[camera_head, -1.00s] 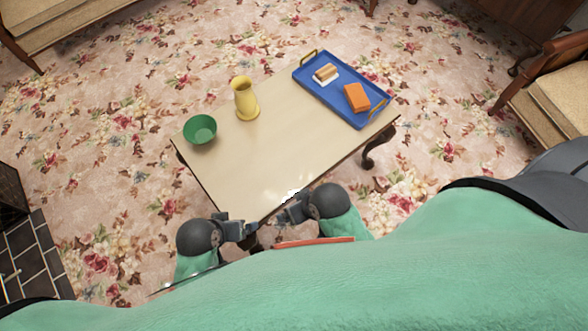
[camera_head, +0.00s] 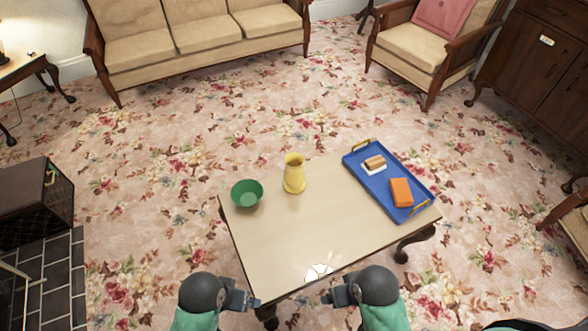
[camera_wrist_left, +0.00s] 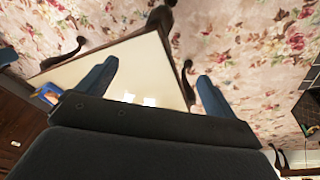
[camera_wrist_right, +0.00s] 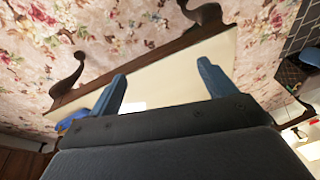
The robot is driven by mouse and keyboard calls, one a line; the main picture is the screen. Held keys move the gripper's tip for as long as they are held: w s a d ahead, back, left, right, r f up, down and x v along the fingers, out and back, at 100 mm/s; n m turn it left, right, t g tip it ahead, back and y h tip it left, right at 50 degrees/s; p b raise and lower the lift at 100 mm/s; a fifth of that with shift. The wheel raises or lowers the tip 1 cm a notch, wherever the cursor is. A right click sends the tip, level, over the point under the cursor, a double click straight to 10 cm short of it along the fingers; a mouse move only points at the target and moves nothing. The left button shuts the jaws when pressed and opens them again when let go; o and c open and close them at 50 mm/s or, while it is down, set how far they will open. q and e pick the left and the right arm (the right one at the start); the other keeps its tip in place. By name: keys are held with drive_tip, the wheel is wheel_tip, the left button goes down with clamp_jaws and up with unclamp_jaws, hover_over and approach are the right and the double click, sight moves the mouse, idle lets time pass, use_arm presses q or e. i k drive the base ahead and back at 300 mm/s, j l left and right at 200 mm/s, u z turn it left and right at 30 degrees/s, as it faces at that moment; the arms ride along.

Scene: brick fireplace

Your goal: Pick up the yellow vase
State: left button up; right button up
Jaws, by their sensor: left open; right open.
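The yellow vase (camera_head: 294,176) stands upright near the far edge of the low table (camera_head: 290,235), between a green bowl and a blue tray. My left gripper (camera_head: 258,302) is at the table's near left corner, well short of the vase. Its fingers are spread and empty in the left wrist view (camera_wrist_left: 155,85). My right gripper (camera_head: 326,297) is at the table's near edge, also well short of the vase. Its fingers are apart with nothing between them in the right wrist view (camera_wrist_right: 162,85). The vase does not show in either wrist view.
The green bowl (camera_head: 247,193) is left of the vase. The blue tray (camera_head: 377,184) at the table's right holds an orange block (camera_head: 401,192) and a brown-and-white item (camera_head: 374,164). The table's near half is clear. A sofa (camera_head: 195,40) and an armchair (camera_head: 420,48) stand farther back.

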sight(294, 175)
drive_tip(key=j+z, duration=0.15)
drive_tip(key=j, duration=0.3)
drive_tip(key=k+j+z, duration=0.15)
drive_tip(key=j, duration=0.3)
drive_tip(key=j+z, duration=0.2)
drive_tip(key=j, duration=0.2)
drive_tip(key=i+j+z, duration=0.3)
drive_tip(key=i+j, duration=0.15)
drive_tip(key=j, duration=0.25)
drive_tip(key=i+j+z, duration=0.15)
drive_tip(key=j, duration=0.2)
drive_tip(key=i+j+z, duration=0.15)
drive_tip(key=j, duration=0.25)
drive_tip(key=i, duration=0.1)
